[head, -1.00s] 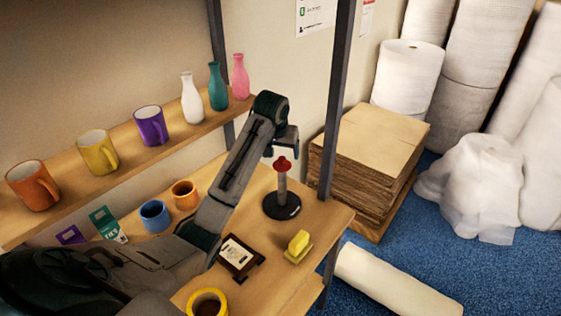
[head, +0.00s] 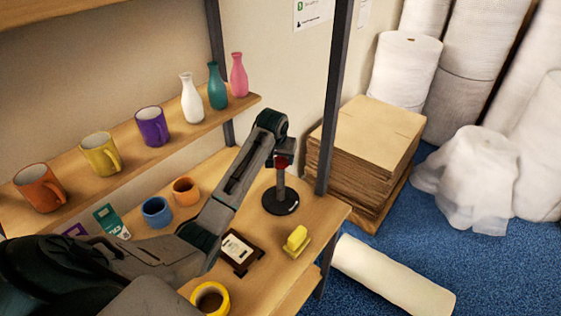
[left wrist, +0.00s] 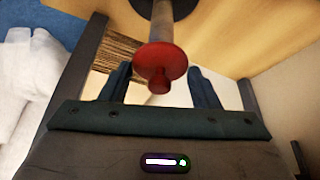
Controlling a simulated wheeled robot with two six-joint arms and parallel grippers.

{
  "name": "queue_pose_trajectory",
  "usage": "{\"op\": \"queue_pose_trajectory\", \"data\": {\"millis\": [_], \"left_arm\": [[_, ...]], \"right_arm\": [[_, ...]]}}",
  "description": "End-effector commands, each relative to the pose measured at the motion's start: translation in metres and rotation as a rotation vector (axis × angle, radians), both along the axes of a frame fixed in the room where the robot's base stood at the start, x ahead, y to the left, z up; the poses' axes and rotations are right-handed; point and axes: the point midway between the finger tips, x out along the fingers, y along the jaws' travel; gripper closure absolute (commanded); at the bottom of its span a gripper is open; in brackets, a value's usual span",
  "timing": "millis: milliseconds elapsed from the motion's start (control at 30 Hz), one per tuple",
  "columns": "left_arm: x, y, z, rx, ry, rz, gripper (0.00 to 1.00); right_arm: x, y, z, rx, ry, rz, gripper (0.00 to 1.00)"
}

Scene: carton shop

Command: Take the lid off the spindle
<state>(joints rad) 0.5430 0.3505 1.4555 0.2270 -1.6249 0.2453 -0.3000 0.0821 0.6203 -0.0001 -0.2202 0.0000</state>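The spindle is a grey post on a round black base (head: 281,203) standing upright on the table. The red lid (head: 283,161) sits on top of the post. In the left wrist view the red lid (left wrist: 160,62) with its small knob lies between my left gripper's two fingers, with the post (left wrist: 162,22) behind it. My left gripper (head: 283,152) is at the top of the spindle in the head view. In the wrist view its fingers (left wrist: 157,85) are apart, with gaps on both sides of the lid. My right gripper is not in view.
A shelf with mugs and bottles is behind. A dark upright post (head: 333,110) stands just right of the spindle.

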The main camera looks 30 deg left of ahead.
Motion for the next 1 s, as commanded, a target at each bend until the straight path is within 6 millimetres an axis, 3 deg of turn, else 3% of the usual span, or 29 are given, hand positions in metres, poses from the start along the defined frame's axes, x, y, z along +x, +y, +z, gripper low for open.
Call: {"op": "queue_pose_trajectory", "data": {"millis": [33, 100, 567, 867, 1000], "left_arm": [[0.000, 0.000, 0.000, 0.000, 0.000, 0.000, 0.54], [0.000, 0.000, 0.000, 0.000, 0.000, 0.000, 0.68], [0.000, 0.000, 0.003, 0.000, -0.001, 0.000, 0.68], [0.001, 0.000, 0.031, 0.000, -0.007, 0.000, 0.68], [-0.026, -0.011, 0.033, 0.003, -0.002, -0.001, 0.68]], "right_arm": [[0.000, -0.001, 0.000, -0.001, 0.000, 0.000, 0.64], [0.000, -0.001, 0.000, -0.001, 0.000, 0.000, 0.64], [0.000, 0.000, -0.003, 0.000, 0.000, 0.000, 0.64], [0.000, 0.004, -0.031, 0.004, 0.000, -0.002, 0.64], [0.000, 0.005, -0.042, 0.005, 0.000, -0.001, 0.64]]}}
